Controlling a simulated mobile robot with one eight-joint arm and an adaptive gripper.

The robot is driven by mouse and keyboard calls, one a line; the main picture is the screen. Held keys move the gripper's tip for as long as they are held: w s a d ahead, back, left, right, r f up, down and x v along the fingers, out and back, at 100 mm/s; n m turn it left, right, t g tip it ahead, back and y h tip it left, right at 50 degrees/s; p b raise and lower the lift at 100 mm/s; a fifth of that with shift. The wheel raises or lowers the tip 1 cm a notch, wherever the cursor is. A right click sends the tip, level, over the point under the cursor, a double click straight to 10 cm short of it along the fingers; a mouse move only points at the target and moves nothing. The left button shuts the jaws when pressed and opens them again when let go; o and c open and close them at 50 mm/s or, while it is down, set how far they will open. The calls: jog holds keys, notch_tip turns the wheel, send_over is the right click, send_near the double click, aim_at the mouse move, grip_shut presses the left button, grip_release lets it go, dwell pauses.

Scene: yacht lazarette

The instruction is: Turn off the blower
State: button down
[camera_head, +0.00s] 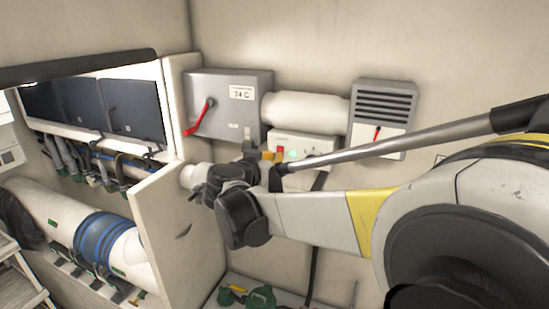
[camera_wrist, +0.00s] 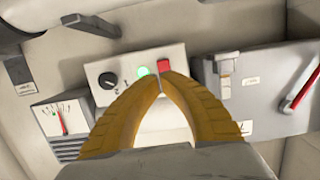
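A small white control panel (camera_head: 318,146) is on the wall beneath a white cylinder. In the wrist view the panel (camera_wrist: 128,66) shows a black knob (camera_wrist: 105,80), a lit green light (camera_wrist: 143,71) and a red switch (camera_wrist: 164,66). The red switch (camera_head: 280,149) and green light (camera_head: 294,155) also show in the head view. My gripper (camera_wrist: 161,79) has its yellow fingertips together, with nothing seen between them. The tips appear just beside the red switch; I cannot tell whether they touch it. In the head view my gripper (camera_head: 266,155) is in front of the panel's left end.
A grey box (camera_head: 228,108) with a red lever (camera_head: 199,117) is left of the panel. A vented unit with a gauge (camera_head: 383,120) is on the right. The white cylinder (camera_head: 305,110) is above. A cabinet panel (camera_head: 180,235) stands below left. Green items (camera_head: 262,297) lie low.

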aim_at(282, 153)
jog(key=shift+p+x, duration=0.45)
jog(key=shift+x, duration=1.85)
